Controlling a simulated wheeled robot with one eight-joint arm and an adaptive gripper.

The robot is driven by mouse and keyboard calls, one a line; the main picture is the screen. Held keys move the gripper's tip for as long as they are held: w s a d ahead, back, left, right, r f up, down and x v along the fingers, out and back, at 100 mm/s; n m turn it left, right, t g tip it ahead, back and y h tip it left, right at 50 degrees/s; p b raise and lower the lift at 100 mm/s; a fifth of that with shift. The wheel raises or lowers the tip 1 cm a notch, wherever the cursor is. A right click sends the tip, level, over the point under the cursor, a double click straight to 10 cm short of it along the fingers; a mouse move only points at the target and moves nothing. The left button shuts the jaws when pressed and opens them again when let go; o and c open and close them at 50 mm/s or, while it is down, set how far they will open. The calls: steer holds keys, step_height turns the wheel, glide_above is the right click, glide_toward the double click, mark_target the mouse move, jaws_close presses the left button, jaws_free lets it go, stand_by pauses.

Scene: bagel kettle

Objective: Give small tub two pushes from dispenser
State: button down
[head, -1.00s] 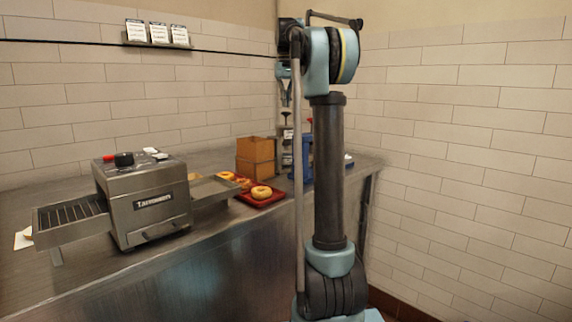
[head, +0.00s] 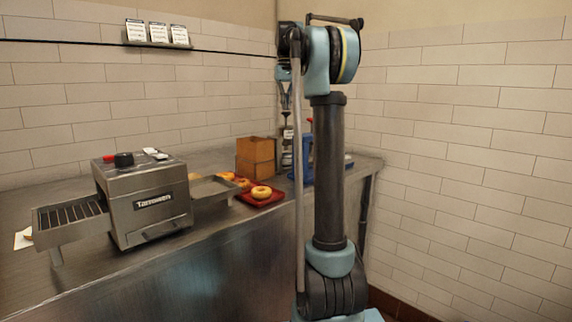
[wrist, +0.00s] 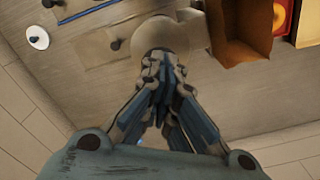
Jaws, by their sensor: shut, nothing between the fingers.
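A dispenser (head: 287,133) with a dark pump top stands at the far end of the counter, partly hidden by my arm. My gripper (head: 286,108) is shut and empty, pointing down just above the pump top; I cannot tell whether it touches. In the wrist view, my shut fingers (wrist: 162,58) lie over a pale rounded shape (wrist: 165,38), probably the dispenser. The small tub is not clear to me; a small white round thing (wrist: 37,36) lies at upper left in the wrist view.
A brown box (head: 255,156) stands left of the dispenser, with a red tray (head: 262,200) of bagels in front. A blue container (head: 306,160) is close by on the right, partly behind my arm. A toaster (head: 150,205) stands on the left; the counter's front is clear.

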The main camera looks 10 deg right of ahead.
mark_target(286, 113)
steer(key=shift+f, duration=1.9)
steer(key=shift+r, duration=2.5)
step_height(286, 113, up, 6)
